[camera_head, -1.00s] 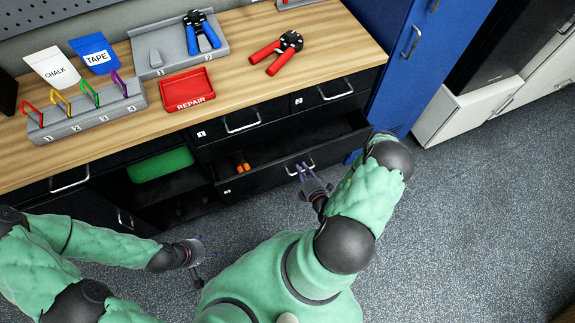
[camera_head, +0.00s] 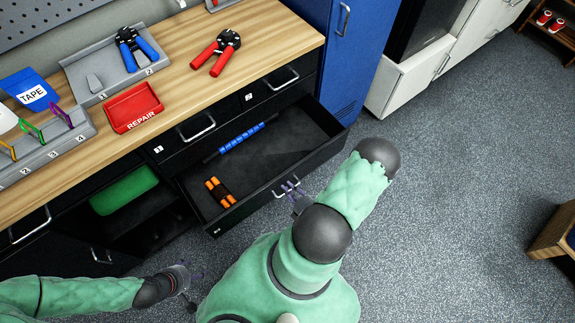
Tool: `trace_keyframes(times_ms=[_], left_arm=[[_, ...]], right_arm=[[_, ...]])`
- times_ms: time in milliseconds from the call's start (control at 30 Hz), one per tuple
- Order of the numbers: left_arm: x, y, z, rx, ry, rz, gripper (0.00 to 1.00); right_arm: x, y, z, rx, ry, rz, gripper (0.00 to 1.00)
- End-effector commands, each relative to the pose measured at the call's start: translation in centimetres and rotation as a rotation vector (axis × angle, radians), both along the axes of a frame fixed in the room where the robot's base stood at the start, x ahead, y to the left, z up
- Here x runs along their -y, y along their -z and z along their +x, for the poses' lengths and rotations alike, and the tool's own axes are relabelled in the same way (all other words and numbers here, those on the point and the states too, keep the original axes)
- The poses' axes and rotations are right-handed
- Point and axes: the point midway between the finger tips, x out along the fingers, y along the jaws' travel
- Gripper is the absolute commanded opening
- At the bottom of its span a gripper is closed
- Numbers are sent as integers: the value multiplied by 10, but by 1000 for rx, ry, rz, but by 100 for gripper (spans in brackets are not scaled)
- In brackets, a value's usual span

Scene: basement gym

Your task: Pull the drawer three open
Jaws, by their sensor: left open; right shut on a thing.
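Drawer three (camera_head: 262,160) is the wide black lower drawer under the workbench. It stands well out from the cabinet, so much of its floor shows. Inside lie an orange-and-black item (camera_head: 220,192) near the front left and a blue item (camera_head: 241,137) at the back. My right gripper (camera_head: 291,187) is shut on the drawer's metal handle (camera_head: 283,191) at the front; my arm partly hides the fingers. My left gripper (camera_head: 190,274) is open and empty, low in front of the cabinet at the left, apart from the drawer.
Upper drawers one (camera_head: 196,129) and two (camera_head: 282,79) are closed. A green box (camera_head: 124,190) sits in an open compartment at the left. The bench top (camera_head: 187,88) holds a red repair tray (camera_head: 133,107) and pliers (camera_head: 216,52). Carpet to the right is clear.

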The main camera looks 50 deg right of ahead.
Motion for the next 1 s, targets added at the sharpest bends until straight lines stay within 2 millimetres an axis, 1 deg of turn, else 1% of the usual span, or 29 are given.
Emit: trace_keyframes(times_ms=[267, 300, 333, 367, 767, 867, 1000], left_arm=[[0, 0, 0, 0, 0, 0, 67], [0, 0, 0, 0, 0, 0, 67], [0, 0, 0, 0, 0, 0, 67], [0, 0, 0, 0, 0, 0, 67], [0, 0, 0, 1, 0, 0, 67], [0, 0, 0, 0, 0, 0, 67], [0, 0, 0, 0, 0, 0, 67]], right_arm=[[-1, 1, 0, -2, -1, 2, 0], [-1, 1, 0, -2, -1, 2, 29], [-1, 1, 0, -2, -1, 2, 38], [-1, 1, 0, -2, -1, 2, 42], [0, 0, -3, -2, 1, 1, 42], [-1, -1, -10, -3, 3, 2, 42], [-5, -5, -26, -4, 6, 1, 42]])
